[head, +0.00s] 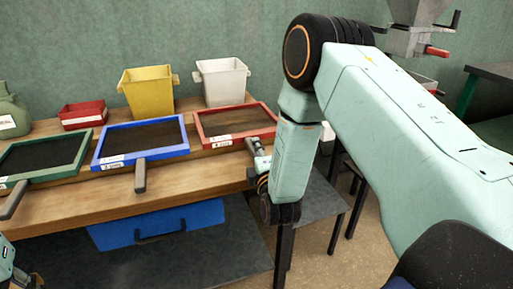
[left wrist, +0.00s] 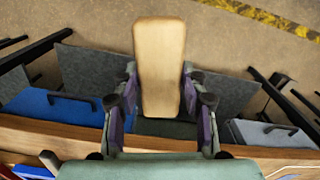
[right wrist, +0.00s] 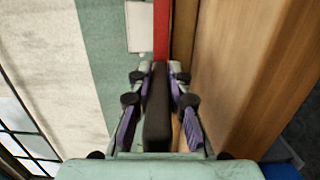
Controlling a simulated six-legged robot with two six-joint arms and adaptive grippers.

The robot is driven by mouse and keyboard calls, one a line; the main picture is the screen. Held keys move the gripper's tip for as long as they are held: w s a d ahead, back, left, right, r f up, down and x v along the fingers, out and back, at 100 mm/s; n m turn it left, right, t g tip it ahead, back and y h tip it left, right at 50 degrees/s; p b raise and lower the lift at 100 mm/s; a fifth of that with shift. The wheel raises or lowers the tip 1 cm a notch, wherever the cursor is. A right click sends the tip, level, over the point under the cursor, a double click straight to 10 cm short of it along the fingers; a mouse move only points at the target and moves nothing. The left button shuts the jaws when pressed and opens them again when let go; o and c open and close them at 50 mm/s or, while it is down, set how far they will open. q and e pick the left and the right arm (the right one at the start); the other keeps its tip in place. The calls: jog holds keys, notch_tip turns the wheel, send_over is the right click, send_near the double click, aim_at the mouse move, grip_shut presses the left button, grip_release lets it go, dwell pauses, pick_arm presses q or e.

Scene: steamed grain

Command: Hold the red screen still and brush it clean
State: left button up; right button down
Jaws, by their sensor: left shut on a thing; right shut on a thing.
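The red screen (head: 235,122), a red frame with brown mesh, lies on the wooden bench at the right of the row. Its red frame edge (right wrist: 161,30) also shows in the right wrist view. My right gripper (head: 256,148) is at its front edge. In the right wrist view, my right gripper (right wrist: 157,78) is shut on the screen's dark handle (right wrist: 157,120). In the left wrist view, my left gripper (left wrist: 160,78) is shut on a pale wooden brush (left wrist: 160,40). No bristles show. In the head view only part of my left arm shows, at the lower left corner.
A blue screen (head: 140,143) and a green screen (head: 45,157) lie left of the red one. Behind stand a yellow bucket (head: 147,90), a white bucket (head: 221,82) and a red tray (head: 83,115). A blue case (head: 157,226) sits below the wooden bench (head: 110,197).

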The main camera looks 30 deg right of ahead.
jog(key=shift+f, duration=0.15)
dwell(1.0)
jog(key=c, duration=1.2)
grip_release()
jog(key=shift+s+f, duration=0.1)
jog(key=shift+f, duration=0.05)
